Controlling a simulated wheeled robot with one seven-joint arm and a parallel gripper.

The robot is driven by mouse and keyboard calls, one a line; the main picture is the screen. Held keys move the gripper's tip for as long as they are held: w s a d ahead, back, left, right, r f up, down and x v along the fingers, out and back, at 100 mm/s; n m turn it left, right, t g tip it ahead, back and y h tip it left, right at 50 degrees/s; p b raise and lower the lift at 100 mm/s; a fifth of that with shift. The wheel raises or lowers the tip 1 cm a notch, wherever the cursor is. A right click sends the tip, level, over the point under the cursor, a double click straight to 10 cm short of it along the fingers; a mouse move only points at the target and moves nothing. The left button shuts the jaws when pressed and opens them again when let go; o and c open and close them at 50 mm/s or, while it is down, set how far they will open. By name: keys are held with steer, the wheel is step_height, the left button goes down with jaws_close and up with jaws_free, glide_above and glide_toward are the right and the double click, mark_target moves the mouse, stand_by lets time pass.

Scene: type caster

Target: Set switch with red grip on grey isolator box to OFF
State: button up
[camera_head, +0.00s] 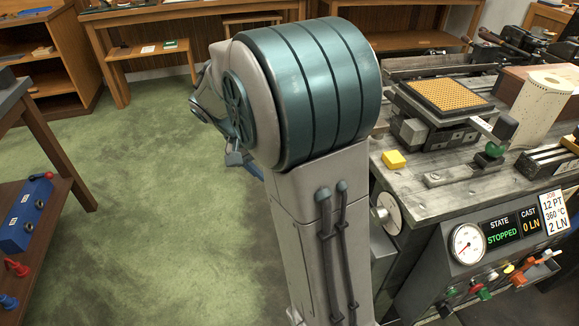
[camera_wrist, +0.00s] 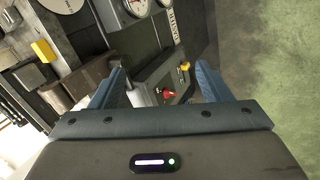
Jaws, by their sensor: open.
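In the wrist view, a grey box (camera_wrist: 181,88) shows between the fingers of my gripper (camera_wrist: 160,70), with a red grip (camera_wrist: 168,93) on its face and a yellow part near its far end. I take it for the isolator box. Its markings are too small to read, so I cannot tell the switch position. My gripper is open, with nothing between its fingers, and the red grip appears beyond them, apart from both. In the head view my arm hides most of the gripper, and I cannot make out the grey box.
The casting machine bench (camera_head: 420,190) stands at right, with a yellow block (camera_head: 394,160) on top and a gauge panel (camera_head: 497,235) reading STOPPED. Several coloured levers sit below. A blue box (camera_head: 25,215) with a red handle is on the left shelf. Green floor is open at left.

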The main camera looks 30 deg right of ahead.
steer(key=w+d+f+m+g+h+b, duration=0.1)
steer(key=w+d+f+m+h+b, duration=0.2)
steer(key=w+f+h+b, duration=0.55)
steer(key=w+d+f+m+g+h+b, duration=0.1)
steer(key=w+d+f+m+h+b, duration=0.3)
steer(key=w+f, duration=0.8)
steer(key=s+d+y+b, duration=0.1)
steer(key=s+d+b, duration=0.2)
steer(key=d, duration=0.8)
steer(key=shift+s+d+f, duration=0.35)
steer(key=shift+s+d, duration=0.05)
steer(key=shift+s, duration=0.55)
steer(key=shift+n, duration=0.3)
steer(key=c, duration=1)
